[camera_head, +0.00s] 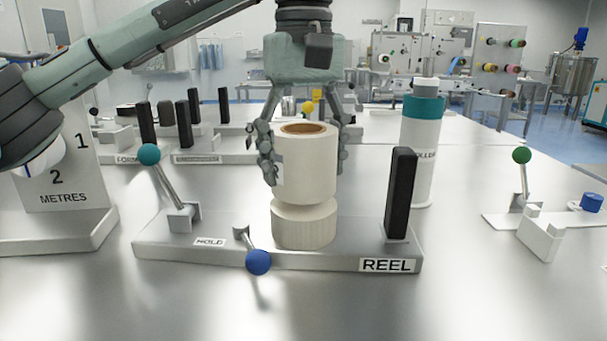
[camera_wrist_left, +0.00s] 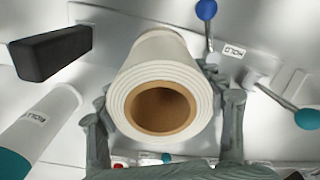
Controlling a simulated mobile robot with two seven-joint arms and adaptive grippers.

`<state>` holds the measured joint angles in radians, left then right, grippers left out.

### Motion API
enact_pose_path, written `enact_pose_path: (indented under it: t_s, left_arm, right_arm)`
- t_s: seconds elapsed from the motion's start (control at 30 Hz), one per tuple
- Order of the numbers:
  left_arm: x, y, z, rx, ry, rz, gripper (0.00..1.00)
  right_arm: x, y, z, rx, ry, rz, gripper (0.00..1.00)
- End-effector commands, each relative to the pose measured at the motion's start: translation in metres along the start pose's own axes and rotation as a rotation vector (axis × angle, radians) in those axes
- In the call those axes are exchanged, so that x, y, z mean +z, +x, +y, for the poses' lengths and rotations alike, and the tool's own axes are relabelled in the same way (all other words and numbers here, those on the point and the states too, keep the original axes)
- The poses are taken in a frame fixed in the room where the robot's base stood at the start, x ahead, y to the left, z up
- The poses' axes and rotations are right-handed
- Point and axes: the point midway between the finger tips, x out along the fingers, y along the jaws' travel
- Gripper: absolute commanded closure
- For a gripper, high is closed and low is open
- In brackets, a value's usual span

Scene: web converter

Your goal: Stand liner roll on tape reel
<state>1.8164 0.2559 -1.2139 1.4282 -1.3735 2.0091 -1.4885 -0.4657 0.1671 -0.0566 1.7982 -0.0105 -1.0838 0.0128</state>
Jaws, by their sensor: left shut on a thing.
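The liner roll (camera_head: 305,165) is a cream cylinder with a brown core, held upright. My left gripper (camera_head: 306,174) comes down from above and is shut on its sides. The tape reel (camera_head: 303,226) is a shorter, pale cylinder standing on the metal base plate marked REEL and HOLD. The roll is directly above the reel, roughly in line with it; I cannot tell whether they touch. My right gripper is not in view.
On the base plate (camera_head: 345,255) are a black post (camera_head: 400,193), a teal-knobbed lever (camera_head: 148,155) and a blue-knobbed lever (camera_head: 258,262). A METRES stand (camera_head: 70,185) is left.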

Motion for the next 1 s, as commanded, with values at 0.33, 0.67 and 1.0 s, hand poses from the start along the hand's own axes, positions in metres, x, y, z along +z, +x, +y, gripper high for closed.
enact_pose_path:
  t_s: [0.33, 0.67, 1.0]
  left_arm:
    - [0.0, 0.018, 0.0, 0.002, 0.0, 0.001, 0.73]
    - [0.0, 0.021, 0.0, 0.0, 0.0, 0.0, 0.11]
    - [0.0, 0.017, 0.0, 0.001, 0.0, 0.001, 0.11]
  right_arm:
    - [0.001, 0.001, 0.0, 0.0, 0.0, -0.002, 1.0]
    - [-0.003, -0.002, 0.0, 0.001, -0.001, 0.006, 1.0]
    - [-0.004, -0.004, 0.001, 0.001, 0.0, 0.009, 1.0]
